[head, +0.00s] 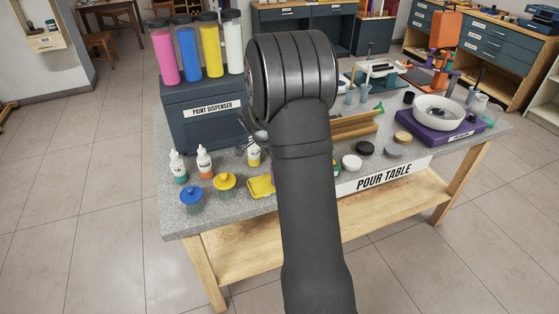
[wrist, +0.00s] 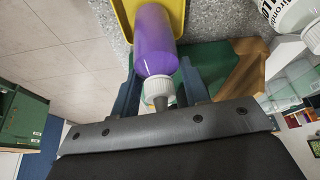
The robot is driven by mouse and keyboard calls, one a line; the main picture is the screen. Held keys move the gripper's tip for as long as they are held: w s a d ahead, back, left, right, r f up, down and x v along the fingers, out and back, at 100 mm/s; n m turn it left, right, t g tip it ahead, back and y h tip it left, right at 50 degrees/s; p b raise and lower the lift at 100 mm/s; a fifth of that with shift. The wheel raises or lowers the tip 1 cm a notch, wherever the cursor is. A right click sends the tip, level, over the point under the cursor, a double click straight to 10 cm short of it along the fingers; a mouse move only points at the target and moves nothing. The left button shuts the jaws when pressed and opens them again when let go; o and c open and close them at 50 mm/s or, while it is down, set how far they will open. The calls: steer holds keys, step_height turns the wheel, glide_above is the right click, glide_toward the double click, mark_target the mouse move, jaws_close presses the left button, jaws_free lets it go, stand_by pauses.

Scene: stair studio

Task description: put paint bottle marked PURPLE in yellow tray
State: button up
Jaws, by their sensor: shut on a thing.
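A purple bottle (wrist: 154,38) with a white cap and grey nozzle is between the fingers of my gripper (wrist: 158,68), which is shut on it. No PURPLE marking is readable on the side that shows. The yellow tray (wrist: 122,13) is behind the bottle in the wrist view, its rim around the bottle's far end. I cannot tell whether the bottle touches the tray. In the head view the yellow tray (head: 261,187) lies near the table's front edge, partly hidden by my arm. My arm hides the bottle and fingers there.
White-capped bottles with teal (head: 178,166) and orange (head: 204,161) paint stand left of the tray. Another white bottle (head: 253,155) stands just behind it. Lidded blue (head: 192,198) and yellow (head: 224,185) pots are beside it. The paint dispenser (head: 190,120) stands behind.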

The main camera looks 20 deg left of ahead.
steer(key=shift+f, duration=0.2)
steer(key=o, duration=1.1)
steer(key=shift+r, duration=0.1)
steer(key=v, duration=1.2)
steer(key=shift+r, duration=0.1)
